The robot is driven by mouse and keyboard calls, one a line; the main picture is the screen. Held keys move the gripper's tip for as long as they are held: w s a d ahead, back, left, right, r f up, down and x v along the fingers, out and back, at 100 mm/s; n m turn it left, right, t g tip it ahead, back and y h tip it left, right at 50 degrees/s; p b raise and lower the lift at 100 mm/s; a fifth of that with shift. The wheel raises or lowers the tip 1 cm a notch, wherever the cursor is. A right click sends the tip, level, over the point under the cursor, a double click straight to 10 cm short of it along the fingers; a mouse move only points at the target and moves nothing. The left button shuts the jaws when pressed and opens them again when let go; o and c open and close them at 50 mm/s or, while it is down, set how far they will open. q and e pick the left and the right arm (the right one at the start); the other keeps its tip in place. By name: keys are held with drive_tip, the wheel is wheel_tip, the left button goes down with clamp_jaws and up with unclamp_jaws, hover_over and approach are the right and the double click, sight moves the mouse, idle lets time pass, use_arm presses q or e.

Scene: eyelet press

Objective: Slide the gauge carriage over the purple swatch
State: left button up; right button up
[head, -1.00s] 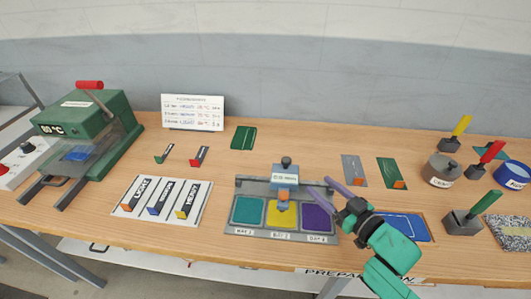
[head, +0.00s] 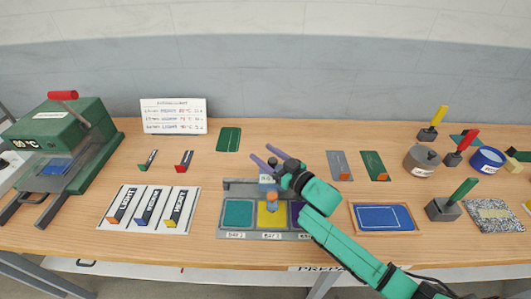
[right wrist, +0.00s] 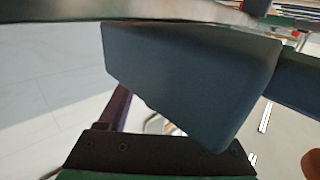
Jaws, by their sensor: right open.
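The gauge carriage (head: 266,181), a grey-blue block with an orange part below it, sits on the rail of the swatch tray (head: 235,187) over the yellow swatch (head: 270,219). The teal swatch (head: 238,213) is left of it. The purple swatch (head: 296,209) is right of it, mostly hidden behind my right arm. My right gripper (head: 265,156) is open, its purple fingers at the carriage's top, where a dark knob shows close to them. Whether they touch it I cannot tell. In the right wrist view a large dark shape fills the middle. My left gripper is not seen.
A framed blue pad (head: 384,217) lies right of the tray and a white board with labelled blocks (head: 117,229) lies left. A green press (head: 88,127) stands far left. Stamps and pots, including a grey pot (head: 421,163), stand at right.

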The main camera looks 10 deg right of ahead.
clamp_jaws()
idle(1.4)
